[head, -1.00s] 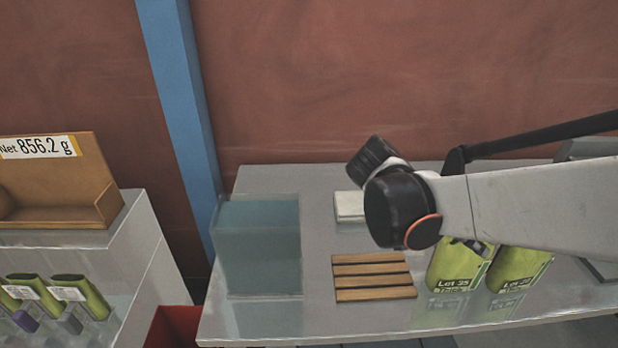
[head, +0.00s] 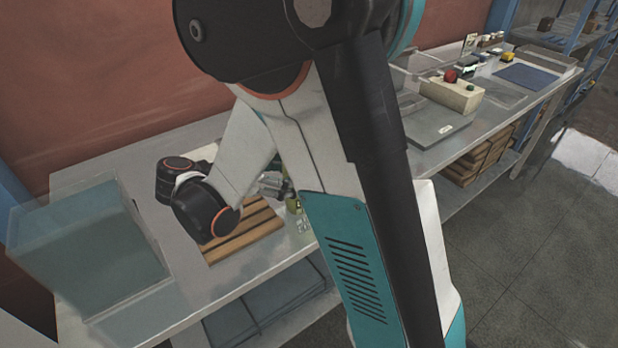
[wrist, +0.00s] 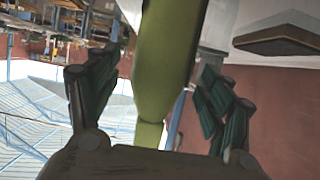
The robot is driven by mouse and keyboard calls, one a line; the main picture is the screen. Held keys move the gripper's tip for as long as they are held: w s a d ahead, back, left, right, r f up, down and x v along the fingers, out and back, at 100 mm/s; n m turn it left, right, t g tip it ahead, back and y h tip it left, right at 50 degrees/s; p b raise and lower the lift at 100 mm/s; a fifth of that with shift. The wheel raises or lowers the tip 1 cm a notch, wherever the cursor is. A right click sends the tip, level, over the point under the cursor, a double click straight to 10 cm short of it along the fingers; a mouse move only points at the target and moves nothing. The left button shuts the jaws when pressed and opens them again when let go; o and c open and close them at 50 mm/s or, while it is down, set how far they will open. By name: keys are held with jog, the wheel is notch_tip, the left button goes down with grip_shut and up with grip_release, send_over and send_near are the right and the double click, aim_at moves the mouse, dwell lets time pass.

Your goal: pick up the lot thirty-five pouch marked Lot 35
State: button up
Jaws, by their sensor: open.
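In the head view my arm covers most of the pouches; only a small strip of a green pouch (head: 291,202) shows beside my gripper (head: 274,186). In the wrist view my gripper (wrist: 153,85) is open, with a dark finger on each side of a green pouch (wrist: 166,55). There is a visible gap on the left, and the pouch's edge is close to the right finger. More green (wrist: 149,134) shows below it, perhaps a second pouch. No lot label is readable now, so I cannot tell which pouch is between the fingers.
A wooden slatted rack (head: 245,235) lies on the grey table beside my wrist. A clear bluish bin (head: 85,250) stands at the left end. Further right along the bench are a grey scale-like plate (head: 440,122) and a beige button box (head: 452,94).

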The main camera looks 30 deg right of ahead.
jog(key=b+x, duration=0.2)
jog(key=x, duration=0.4)
jog(key=shift+d+b, duration=0.15)
jog(key=shift+b, duration=0.15)
jog(key=c, duration=1.4)
jog(key=shift+o, duration=0.2)
jog(key=shift+r, duration=0.1)
